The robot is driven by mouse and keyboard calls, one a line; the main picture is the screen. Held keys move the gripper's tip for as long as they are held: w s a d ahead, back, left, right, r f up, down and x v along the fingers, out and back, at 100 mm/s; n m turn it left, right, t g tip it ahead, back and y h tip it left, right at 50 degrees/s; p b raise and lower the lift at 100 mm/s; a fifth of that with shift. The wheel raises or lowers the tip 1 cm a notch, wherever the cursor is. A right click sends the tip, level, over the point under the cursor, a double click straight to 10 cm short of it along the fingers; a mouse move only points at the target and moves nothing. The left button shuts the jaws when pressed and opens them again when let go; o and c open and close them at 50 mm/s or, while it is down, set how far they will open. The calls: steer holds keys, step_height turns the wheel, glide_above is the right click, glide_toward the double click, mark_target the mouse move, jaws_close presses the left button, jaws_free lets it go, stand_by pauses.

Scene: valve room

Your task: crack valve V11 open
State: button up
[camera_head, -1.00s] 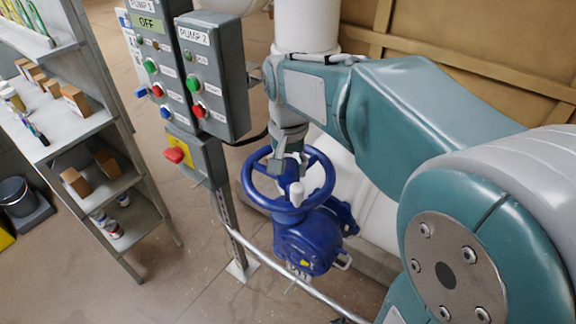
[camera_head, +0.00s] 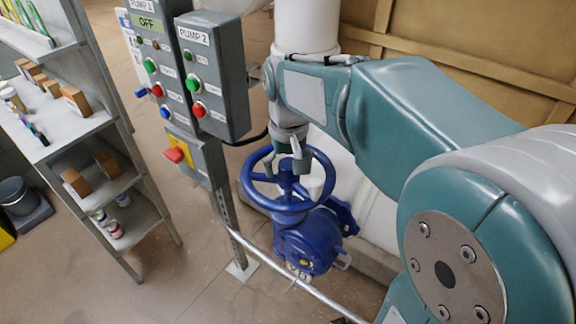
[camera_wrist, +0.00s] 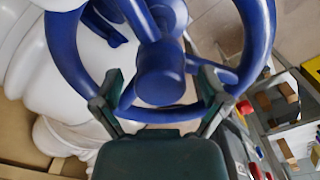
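The blue valve (camera_head: 308,240) stands upright, with its spoked blue handwheel (camera_head: 262,202) on top; no V11 label is readable. My gripper (camera_head: 286,167) points down at the wheel's far side. In the wrist view my gripper (camera_wrist: 161,88) is open, with its two dark fingers wide apart. The handwheel (camera_wrist: 70,60) fills the upper part there, and its near rim runs between and past the fingers. The round hub (camera_wrist: 160,72) lies just ahead, between the fingertips. I cannot tell whether either finger touches the rim. A pale knob (camera_head: 316,187) shows at the wheel's right part.
The PUMP 2 box (camera_head: 212,75) and a box with a red knob (camera_head: 175,155) stand close left of the wheel. A metal rail (camera_head: 290,284) runs in front of the valve. Shelves (camera_head: 70,135) stand at left.

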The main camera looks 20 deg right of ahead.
steer(key=shift+r, duration=3.35)
step_height(320, 180, up, 6)
steer(key=shift+f, duration=0.1)
steer(key=s+f+t, duration=0.1)
steer(key=s, duration=0.1)
steer(key=s+f+t, duration=0.1)
steer(key=s, duration=0.2)
steer(key=s+f, duration=0.2)
steer(key=shift+s+t, duration=0.35)
steer(key=shift+t, duration=0.05)
steer(key=s+f+t, duration=0.2)
steer(key=s+f, duration=0.4)
steer(key=f, duration=0.1)
steer(key=shift+n+t, duration=0.3)
steer(key=shift+t, duration=0.1)
steer(key=shift+s+r, duration=0.1)
